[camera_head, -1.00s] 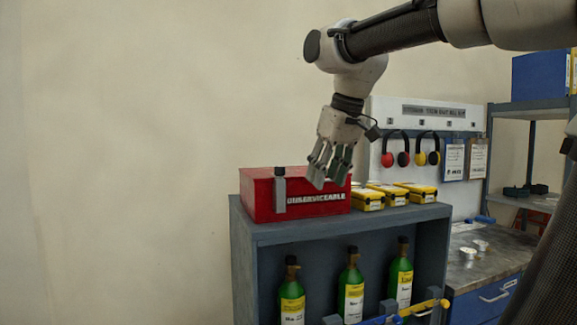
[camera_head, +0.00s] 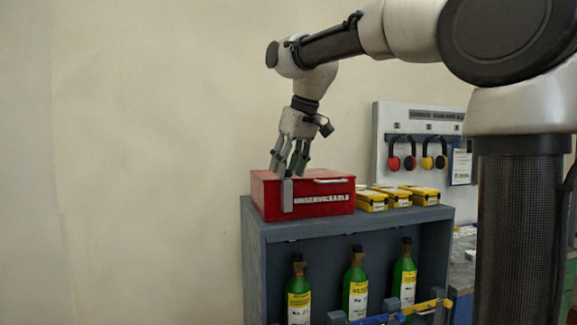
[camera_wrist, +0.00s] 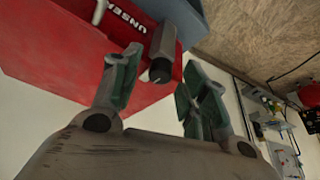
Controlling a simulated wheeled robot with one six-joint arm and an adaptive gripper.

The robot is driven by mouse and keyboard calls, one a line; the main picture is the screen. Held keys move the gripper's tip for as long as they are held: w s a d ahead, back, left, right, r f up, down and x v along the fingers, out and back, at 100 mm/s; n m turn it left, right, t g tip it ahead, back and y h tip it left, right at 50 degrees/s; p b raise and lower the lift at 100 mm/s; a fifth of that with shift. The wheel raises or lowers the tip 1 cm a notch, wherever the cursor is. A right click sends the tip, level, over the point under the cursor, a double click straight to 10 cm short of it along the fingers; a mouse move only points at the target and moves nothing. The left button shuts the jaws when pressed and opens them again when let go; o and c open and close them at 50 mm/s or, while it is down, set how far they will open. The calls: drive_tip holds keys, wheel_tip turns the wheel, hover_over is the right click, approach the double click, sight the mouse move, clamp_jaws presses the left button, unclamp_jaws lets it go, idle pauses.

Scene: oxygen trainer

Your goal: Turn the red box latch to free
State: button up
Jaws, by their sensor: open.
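The red box (camera_head: 335,203), labelled "UNSERVICEABLE", sits on top of the grey cabinet. Its grey latch (camera_head: 287,194) stands upright against the front face near the left end. In the wrist view the latch (camera_wrist: 162,52) shows end-on with a dark tip, between my fingers, and the red box (camera_wrist: 60,40) fills the upper left. My gripper (camera_head: 288,172) is open and points down just above the latch. In the wrist view my gripper (camera_wrist: 160,90) has its fingers spread on either side of the latch, with no clear contact.
The grey cabinet (camera_head: 252,250) holds several green bottles (camera_head: 355,285) on its shelf. Yellow cases (camera_head: 398,197) stand right of the red box. Ear defenders (camera_head: 428,155) hang on a white board behind. The wall left of the box is clear.

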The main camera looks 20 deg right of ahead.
drive_tip(key=shift+c, duration=0.4)
clamp_jaws()
drive_tip(key=shift+m, duration=0.4)
drive_tip(key=m, duration=0.2)
drive_tip(key=m+h, duration=0.1)
drive_tip(key=shift+a+m+t+h, duration=0.15)
drive_tip(key=shift+m+t+h, duration=0.15)
drive_tip(key=shift+m, duration=0.1)
drive_tip(key=m+h, duration=0.1)
drive_tip(key=m, duration=0.3)
drive_tip(key=shift+a+m+h, duration=0.1)
drive_tip(key=shift+m+h, duration=0.2)
drive_tip(key=shift+h, duration=0.1)
drive_tip(key=m, duration=0.2)
drive_tip(key=m+g+h, duration=0.1)
drive_tip(key=m, duration=0.1)
drive_tip(key=shift+w+h, duration=0.1)
drive_tip(key=shift+h, duration=0.2)
drive_tip(key=m+g, duration=0.1)
drive_tip(key=m, duration=0.3)
drive_tip(key=shift+a+m+g+h, duration=0.1)
drive_tip(key=shift+m+g+h, duration=0.2)
drive_tip(key=shift+g+h, duration=0.1)
